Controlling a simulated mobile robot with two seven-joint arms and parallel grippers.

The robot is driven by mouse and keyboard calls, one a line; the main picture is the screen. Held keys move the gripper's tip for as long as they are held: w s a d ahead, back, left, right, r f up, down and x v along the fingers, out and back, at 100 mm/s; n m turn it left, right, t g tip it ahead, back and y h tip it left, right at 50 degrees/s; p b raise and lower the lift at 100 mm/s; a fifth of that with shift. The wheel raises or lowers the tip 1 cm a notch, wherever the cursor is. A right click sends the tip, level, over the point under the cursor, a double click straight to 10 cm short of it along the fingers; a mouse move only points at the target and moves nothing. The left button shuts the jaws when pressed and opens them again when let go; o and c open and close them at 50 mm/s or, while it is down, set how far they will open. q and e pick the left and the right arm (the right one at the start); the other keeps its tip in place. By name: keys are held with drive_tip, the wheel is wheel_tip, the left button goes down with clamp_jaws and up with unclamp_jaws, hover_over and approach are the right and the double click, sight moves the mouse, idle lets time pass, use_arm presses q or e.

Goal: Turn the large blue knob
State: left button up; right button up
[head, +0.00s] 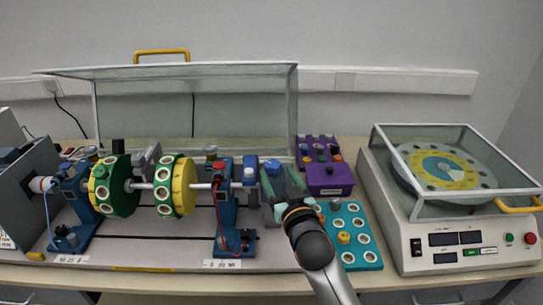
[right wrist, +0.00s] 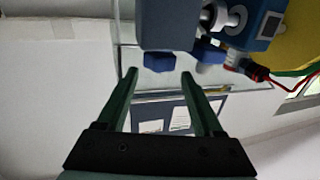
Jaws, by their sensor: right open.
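A faceted blue knob (head: 272,167) shows just at the far end of my right gripper, right of the shaft rig. In the right wrist view the blue knob (right wrist: 158,62) sticks out from a dark blue housing (right wrist: 165,25). My right gripper (head: 281,174) has green fingers, is open and points at the knob. In the wrist view the knob appears between the two fingertips (right wrist: 159,73), with nothing held. I cannot tell whether either finger touches it. The fingers hide part of what lies behind them in the head view. My left gripper is not in view.
A shaft with green and yellow discs (head: 177,187) stands on blue supports at left. A clear cover (head: 200,100) is raised behind it. A purple box (head: 330,178) and a teal tray (head: 362,255) lie right of my gripper. A balancing machine (head: 405,240) stands further right.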

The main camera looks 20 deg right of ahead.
drive_tip(key=w, duration=0.8)
drive_tip(key=shift+w+d, duration=0.1)
drive_tip(key=shift+w, duration=0.05)
clamp_jaws()
drive_tip(key=shift+r+y+p, duration=0.1)
drive_tip(key=shift+y+p, duration=0.3)
drive_tip(key=shift+p, duration=0.25)
drive_tip(key=n+y+p, duration=0.2)
drive_tip(key=shift+r+p, duration=0.1)
drive_tip(key=shift+p, duration=0.2)
drive_tip(key=shift+a+n+g+y+p, duration=0.3)
drive_tip(key=shift+n+y, duration=0.3)
drive_tip(key=shift+y, duration=0.5)
drive_tip(key=shift+a+f+n+g+y, duration=0.15)
drive_tip(key=shift+n+g+y, duration=0.2)
drive_tip(key=shift+n+y, duration=0.4)
drive_tip(key=shift+a+f+n+g+y, duration=0.15)
drive_tip(key=shift+n+g+y, duration=0.25)
drive_tip(key=shift+y, duration=0.65)
drive_tip(key=shift+s+a+r+n+y, duration=0.1)
drive_tip(key=shift+s+n+y, duration=0.1)
drive_tip(key=shift+n+y, duration=0.1)
unclamp_jaws()
